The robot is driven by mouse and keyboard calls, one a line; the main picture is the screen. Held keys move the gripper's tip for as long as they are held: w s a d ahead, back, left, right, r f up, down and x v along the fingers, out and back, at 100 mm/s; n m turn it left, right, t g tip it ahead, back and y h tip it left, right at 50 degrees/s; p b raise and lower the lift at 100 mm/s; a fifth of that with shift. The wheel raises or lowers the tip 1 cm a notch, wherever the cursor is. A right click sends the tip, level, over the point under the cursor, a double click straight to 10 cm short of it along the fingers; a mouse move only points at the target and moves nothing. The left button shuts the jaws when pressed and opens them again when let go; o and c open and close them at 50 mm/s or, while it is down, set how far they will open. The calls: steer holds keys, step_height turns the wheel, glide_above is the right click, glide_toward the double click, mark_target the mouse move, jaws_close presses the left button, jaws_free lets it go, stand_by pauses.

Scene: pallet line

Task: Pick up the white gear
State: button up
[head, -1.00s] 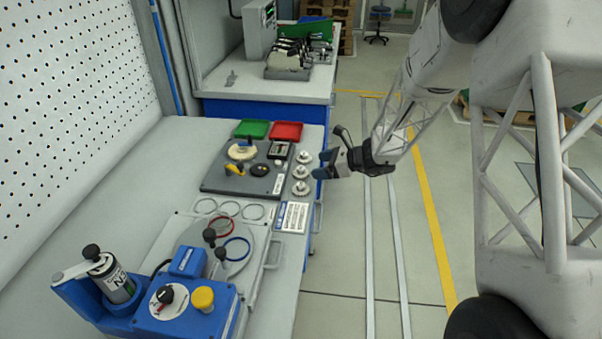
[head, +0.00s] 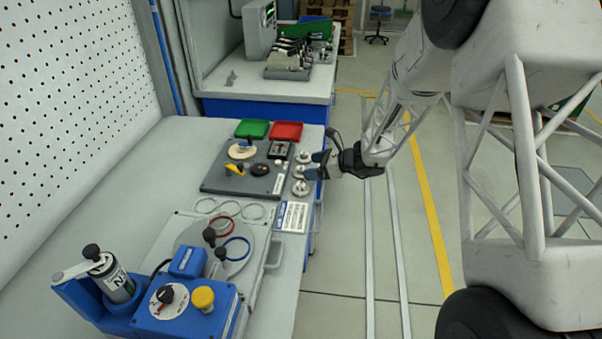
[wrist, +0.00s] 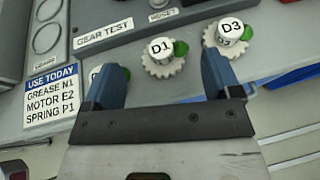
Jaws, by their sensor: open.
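Three pale grey-white gears stand in a row on the table's right edge. In the wrist view, gear D1 (wrist: 162,64) lies between and beyond my fingertips. Gear D3 (wrist: 228,42) is by the right fingertip, and a third gear (wrist: 97,76) is mostly hidden behind the left finger. The head view shows the far gear (head: 304,157), middle gear (head: 300,171) and near gear (head: 301,188). My gripper (head: 314,165) is open and empty, just right of the row; it also shows in the wrist view (wrist: 161,68). A cream-white disc (head: 237,153) sits on the grey board.
The dark grey board (head: 220,182) lies left of the gears, with a yellow part (head: 234,169) on it. Green (head: 252,129) and red (head: 286,131) trays stand behind. A printed card (head: 291,217) lies nearer. A blue device (head: 185,310) fills the near table. Open floor lies right.

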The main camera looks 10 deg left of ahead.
mark_target(301, 167)
steer(key=shift+x, duration=2.6)
steer(key=c, duration=1)
